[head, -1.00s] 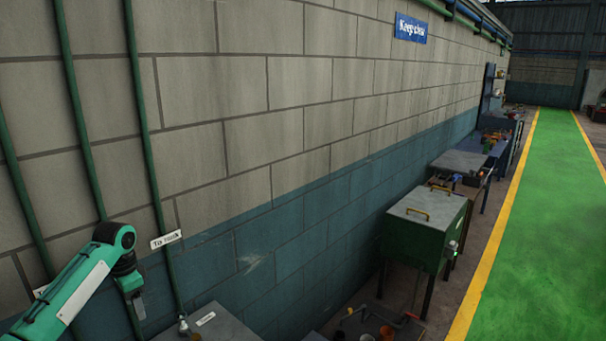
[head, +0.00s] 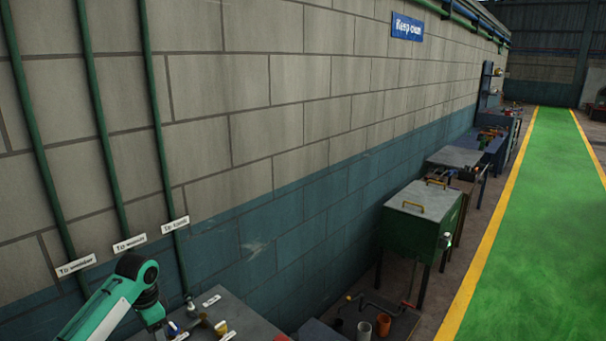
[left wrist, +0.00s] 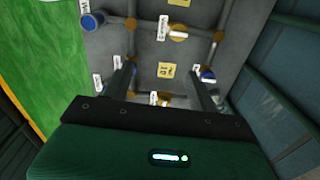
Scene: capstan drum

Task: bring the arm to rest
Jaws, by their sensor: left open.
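My left arm (head: 112,300), teal with a white panel, comes in from the lower left in the head view. It bends down at a dark wrist, and the gripper end is cut off or hard to see at the bottom edge. In the left wrist view my left gripper (left wrist: 164,85) shows two dark fingers spread apart with nothing held between them. Beyond the fingers is a grey panel (left wrist: 210,18) with pipes, a blue cap (left wrist: 93,20), brass-coloured fittings and small labels. I cannot tell whether the fingers touch it. My right gripper is not in view.
A block wall with green vertical pipes (head: 105,135) runs along the left. A grey bench (head: 245,318) with small items stands below it. A green cabinet (head: 415,235) and more benches line the wall. The green walkway (head: 535,240) on the right is clear.

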